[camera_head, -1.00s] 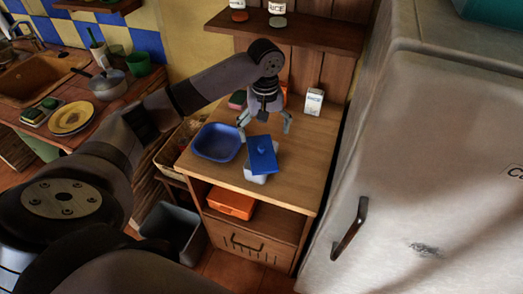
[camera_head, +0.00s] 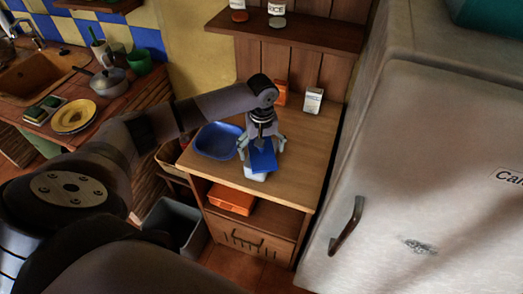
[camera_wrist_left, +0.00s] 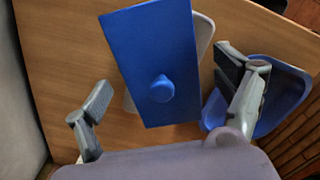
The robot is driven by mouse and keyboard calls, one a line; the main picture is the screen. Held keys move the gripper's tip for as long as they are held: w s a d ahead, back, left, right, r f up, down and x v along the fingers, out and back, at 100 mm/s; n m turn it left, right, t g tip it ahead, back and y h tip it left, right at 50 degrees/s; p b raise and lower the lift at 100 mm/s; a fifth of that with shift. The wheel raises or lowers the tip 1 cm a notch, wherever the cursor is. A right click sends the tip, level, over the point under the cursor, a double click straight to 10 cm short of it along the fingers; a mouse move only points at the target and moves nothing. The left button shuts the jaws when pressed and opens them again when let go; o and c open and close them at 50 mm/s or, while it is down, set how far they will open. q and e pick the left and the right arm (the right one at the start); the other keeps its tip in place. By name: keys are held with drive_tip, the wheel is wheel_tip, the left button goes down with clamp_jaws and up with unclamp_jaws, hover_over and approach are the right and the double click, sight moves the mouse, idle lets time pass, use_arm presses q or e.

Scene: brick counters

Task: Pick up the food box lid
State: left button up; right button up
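I see no contact with the lid. My right gripper is not in view.
A blue tray (camera_head: 217,141) sits left of the lid. A white carton (camera_head: 313,100) and an orange box (camera_head: 281,92) stand at the back. The fridge (camera_head: 430,170) bounds the right. The counter (camera_head: 305,150) right of the lid is clear.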

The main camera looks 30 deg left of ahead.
use_arm(q)
drive_tip(key=c, duration=1)
